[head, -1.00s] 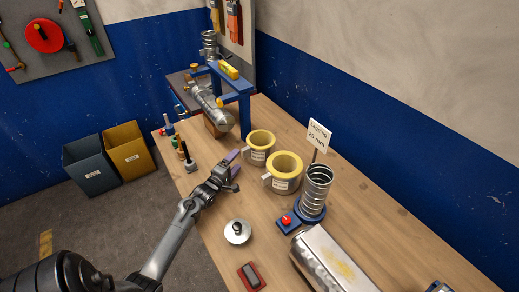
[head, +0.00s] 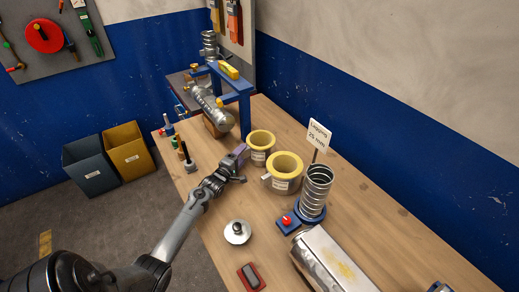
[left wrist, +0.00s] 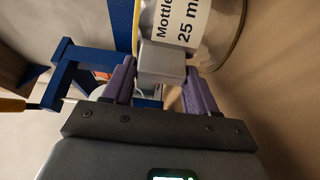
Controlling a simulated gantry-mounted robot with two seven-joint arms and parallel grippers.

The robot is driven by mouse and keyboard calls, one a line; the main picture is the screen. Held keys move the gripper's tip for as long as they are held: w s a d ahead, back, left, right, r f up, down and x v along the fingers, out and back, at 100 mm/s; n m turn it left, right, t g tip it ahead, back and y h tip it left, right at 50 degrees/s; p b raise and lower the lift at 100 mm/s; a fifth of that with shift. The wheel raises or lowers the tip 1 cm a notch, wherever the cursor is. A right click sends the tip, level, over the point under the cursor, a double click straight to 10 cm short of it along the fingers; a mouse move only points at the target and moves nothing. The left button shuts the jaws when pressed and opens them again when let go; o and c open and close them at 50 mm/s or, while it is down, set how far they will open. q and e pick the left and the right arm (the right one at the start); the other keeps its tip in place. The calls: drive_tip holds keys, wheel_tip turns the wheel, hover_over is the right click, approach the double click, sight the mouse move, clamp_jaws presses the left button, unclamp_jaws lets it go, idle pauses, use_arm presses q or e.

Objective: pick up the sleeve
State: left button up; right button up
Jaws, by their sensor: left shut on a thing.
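Two squat sleeves with thick yellow rims and white labels stand upright on the workbench: the far sleeve (head: 261,138) and the near sleeve (head: 285,164). My left gripper (head: 242,153), with purple fingers, is at the left side of the far sleeve. In the left wrist view its fingers close on both sides of a grey block-shaped tab (left wrist: 162,62). A label (left wrist: 184,25) reading "Mottle…" and "25 m…", partly cut off, shows right behind the tab. The far sleeve still appears to rest on the bench. My right gripper is not in view.
A blue frame (head: 243,92) stands behind the far sleeve, with a silver duct (head: 212,108) beside it. A coil post (head: 316,188) with a "Lagging 25 mm" sign (head: 318,134) stands to the right. A round metal piece (head: 237,232) and small tools (head: 188,160) lie nearby.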

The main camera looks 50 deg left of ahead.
use_arm(q)
drive_tip(key=shift+c, duration=0.8)
drive_tip(key=shift+r, duration=0.1)
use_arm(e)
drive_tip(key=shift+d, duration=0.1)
